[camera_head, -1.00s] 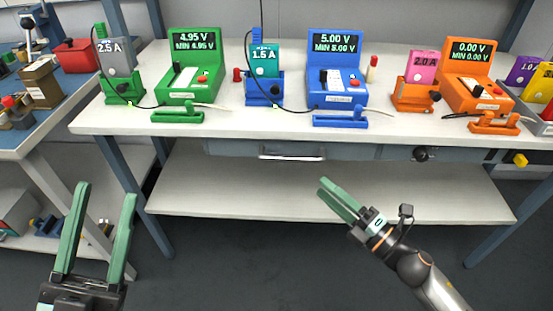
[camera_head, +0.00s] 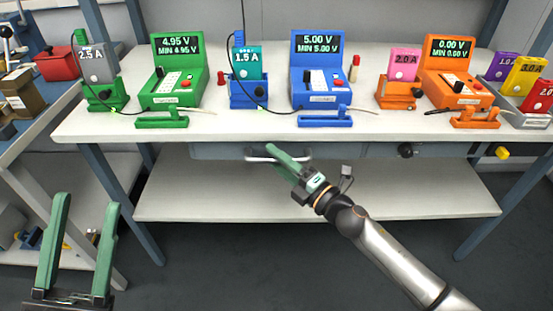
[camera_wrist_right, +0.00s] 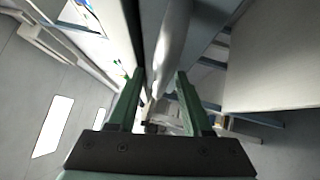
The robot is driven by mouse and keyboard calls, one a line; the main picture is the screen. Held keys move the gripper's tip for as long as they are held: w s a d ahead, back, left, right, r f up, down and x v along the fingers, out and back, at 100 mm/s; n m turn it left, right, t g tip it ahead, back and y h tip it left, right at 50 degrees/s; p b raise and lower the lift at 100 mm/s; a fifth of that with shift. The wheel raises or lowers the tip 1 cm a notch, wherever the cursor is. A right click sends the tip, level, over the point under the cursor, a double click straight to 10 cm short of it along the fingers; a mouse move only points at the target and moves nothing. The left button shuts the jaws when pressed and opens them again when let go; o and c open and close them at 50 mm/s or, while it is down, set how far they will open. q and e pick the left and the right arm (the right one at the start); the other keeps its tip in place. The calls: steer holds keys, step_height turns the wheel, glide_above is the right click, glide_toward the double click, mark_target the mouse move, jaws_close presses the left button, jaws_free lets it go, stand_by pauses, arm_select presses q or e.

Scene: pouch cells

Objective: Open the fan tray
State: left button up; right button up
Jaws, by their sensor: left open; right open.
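A grey-blue drawer front (camera_head: 222,151) sits under the white bench top, with a silver bar handle (camera_head: 256,159). No label naming it a fan tray is readable. My right gripper (camera_head: 282,155) is open at this handle and covers its middle. In the right wrist view, a pale rounded bar (camera_wrist_right: 172,45), apparently the handle, lies between the open green fingers of my right gripper (camera_wrist_right: 158,73); contact cannot be told. My left gripper (camera_head: 88,200) is open and empty, low at the left, away from the bench. The drawer looks shut.
The white bench top (camera_head: 225,128) carries green (camera_head: 175,88), blue (camera_head: 320,88) and orange (camera_head: 455,85) meters, with cell holders beside them. A black knob (camera_head: 405,150) and a yellow part (camera_head: 502,153) are under the right edge. The lower shelf (camera_head: 230,200) is bare.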

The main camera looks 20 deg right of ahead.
jaws_close()
stand_by(0.4)
stand_by(1.1)
